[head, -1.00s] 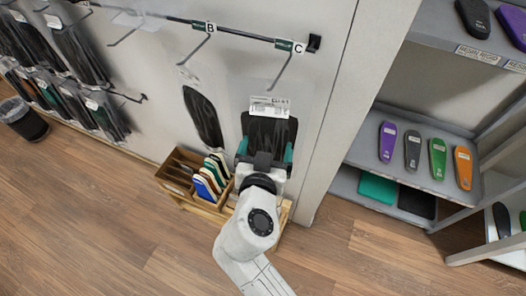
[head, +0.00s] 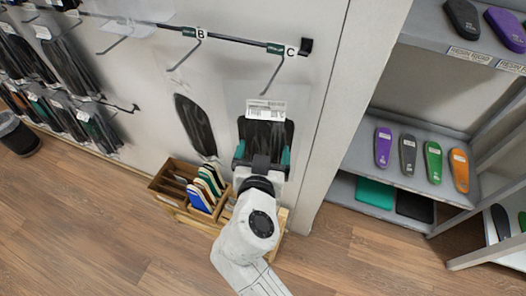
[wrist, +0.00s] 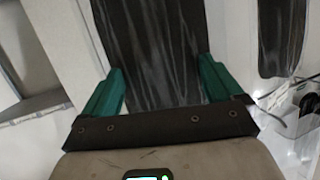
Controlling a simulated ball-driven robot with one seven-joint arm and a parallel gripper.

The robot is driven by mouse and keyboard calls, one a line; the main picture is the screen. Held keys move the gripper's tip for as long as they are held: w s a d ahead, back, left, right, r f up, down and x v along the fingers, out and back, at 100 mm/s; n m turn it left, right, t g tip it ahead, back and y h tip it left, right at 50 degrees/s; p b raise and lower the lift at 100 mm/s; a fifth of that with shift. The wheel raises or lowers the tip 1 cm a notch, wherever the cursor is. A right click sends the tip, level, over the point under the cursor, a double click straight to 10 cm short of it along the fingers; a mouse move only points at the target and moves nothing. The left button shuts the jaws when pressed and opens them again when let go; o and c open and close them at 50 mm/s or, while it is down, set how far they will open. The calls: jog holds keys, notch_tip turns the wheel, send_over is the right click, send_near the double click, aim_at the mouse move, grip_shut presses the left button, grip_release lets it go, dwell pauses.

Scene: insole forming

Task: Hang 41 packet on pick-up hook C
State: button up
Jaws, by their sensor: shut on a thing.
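The packet in my gripper is clear plastic with a white barcode label (head: 265,110) and a dark insole (head: 265,134) inside. Its number is too small to read. My gripper (head: 262,152) is shut on this packet, its teal fingers on either side of the insole. In the wrist view the dark insole (wrist: 152,40) fills the space between the fingers (wrist: 160,78). Pick-up hook C (head: 274,72) slopes down to the packet's top edge. I cannot tell whether the hook passes through the packet's hole.
Hook B (head: 186,55) is to the left, with another dark insole packet (head: 196,125) below it. A wooden box (head: 172,180) of coloured insoles stands below on the floor. Shelves with insoles (head: 383,148) are to the right, past a white wall edge. Full packet racks (head: 70,55) hang at far left.

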jog(key=o, duration=0.7)
jog(key=shift+o, duration=0.2)
jog(key=shift+s, duration=0.1)
jog(key=b+v, duration=0.1)
jog(key=v, duration=0.9)
jog(key=shift+s+b, duration=0.3)
jog(key=shift+r, duration=0.1)
jog(key=s+d+f+g+h, duration=0.1)
jog(key=s+d+f+g, duration=0.1)
jog(key=d+f+g, duration=0.5)
jog(key=s+d+f+h, duration=0.15)
jog(key=d+f, duration=0.35)
jog(key=d, duration=0.6)
jog(key=s+d+f+g+y, duration=0.1)
jog(key=s+d+f+g, duration=0.2)
jog(key=s, duration=0.5)
jog(key=s+d+f+n+g+y, duration=0.1)
jog(key=s+d+f+g+y, duration=0.1)
jog(key=s+d+f, duration=0.3)
jog(key=s+d+g, duration=0.1)
jog(key=s+d, duration=0.1)
jog(key=d, duration=0.1)
jog(key=shift+s+f+g, duration=0.25)
jog(key=shift+s+g, duration=0.15)
